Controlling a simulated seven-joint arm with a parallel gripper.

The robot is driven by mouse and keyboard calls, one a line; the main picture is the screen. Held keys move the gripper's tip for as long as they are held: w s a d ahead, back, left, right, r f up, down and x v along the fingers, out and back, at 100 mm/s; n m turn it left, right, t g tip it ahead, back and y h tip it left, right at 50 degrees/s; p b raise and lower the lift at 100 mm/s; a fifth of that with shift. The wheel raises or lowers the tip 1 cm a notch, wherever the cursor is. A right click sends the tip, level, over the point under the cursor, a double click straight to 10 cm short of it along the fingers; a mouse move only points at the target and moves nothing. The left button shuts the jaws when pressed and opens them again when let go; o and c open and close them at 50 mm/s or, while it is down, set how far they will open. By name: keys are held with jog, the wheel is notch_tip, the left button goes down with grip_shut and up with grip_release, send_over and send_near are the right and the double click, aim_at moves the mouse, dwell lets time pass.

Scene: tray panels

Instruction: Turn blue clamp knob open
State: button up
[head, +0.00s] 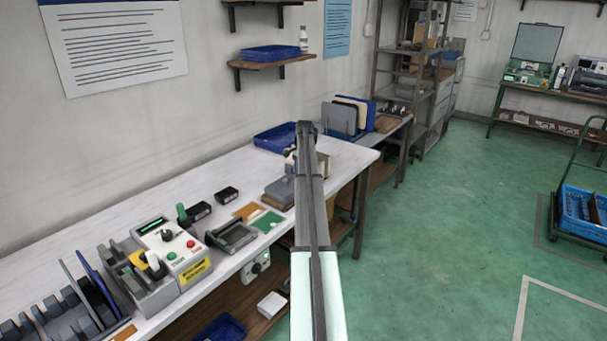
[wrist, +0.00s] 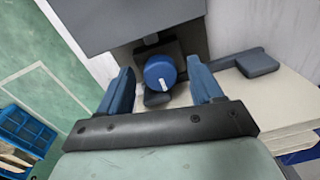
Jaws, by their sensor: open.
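In the wrist view a round blue knob (wrist: 160,73) with a short white mark on its face sits on a dark block below a grey panel. My gripper (wrist: 164,84) is open, with one blue finger on each side of the knob. There is a visible gap between the knob and both fingers in the picture; I cannot tell how far the fingertips reach along it. In the head view my arm stretches over the white workbench (head: 235,170) and hides the knob and my gripper.
A blue tray (head: 274,138) lies behind the arm's end on the bench. A control box with red and green buttons (head: 172,246) stands at the left. A blue crate (wrist: 25,130) is on the green floor.

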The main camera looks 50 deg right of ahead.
jog(key=shift+c, duration=0.3)
jog(key=c, duration=1)
jog(key=shift+n, duration=0.3)
jog(key=n, duration=0.4)
jog(key=shift+d, duration=0.1)
jog(key=n, duration=1.3)
jog(key=shift+d, duration=0.1)
jog(key=shift+n, duration=0.3)
